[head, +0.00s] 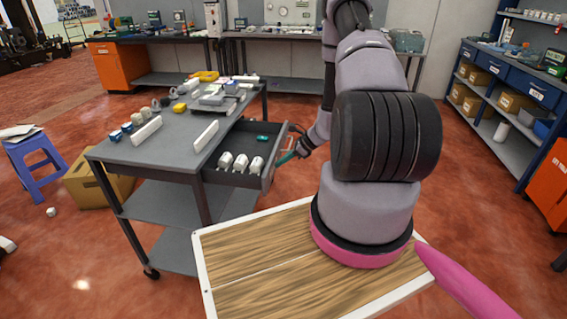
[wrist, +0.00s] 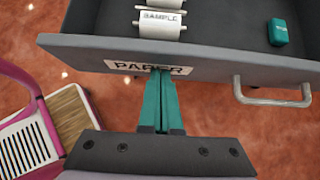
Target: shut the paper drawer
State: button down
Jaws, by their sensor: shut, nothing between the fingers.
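The paper drawer (head: 268,168) is pulled out from the right side of the grey cart (head: 165,150). It holds several white rolls and a small teal item (wrist: 278,32). Its front (wrist: 225,65) bears a PAPER label (wrist: 122,68) and a pale metal handle (wrist: 272,98) in the wrist view. My gripper (wrist: 158,74) has its teal fingers together and empty, with the tips at the drawer front beside the label, left of the handle. I cannot tell whether they touch. In the head view my gripper (head: 288,158) is just right of the drawer front.
White strips and small parts lie on the cart top. A blue stool (head: 38,160) and a cardboard box (head: 98,188) stand left of the cart. A shelf unit (head: 500,95) stands at the right. Red floor is open between cart and shelf.

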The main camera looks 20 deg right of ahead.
aim_at(223, 157)
jog(key=w+a, duration=0.4)
jog(key=a, duration=0.2)
jog(key=w+a, duration=0.4)
jog(key=a, duration=0.2)
jog(key=w+a, duration=0.4)
jog(key=a, duration=0.3)
jog(key=shift+w, duration=0.4)
jog(key=shift+w+a+r, duration=0.1)
jog(key=shift+a, duration=0.1)
jog(key=shift+a, duration=0.1)
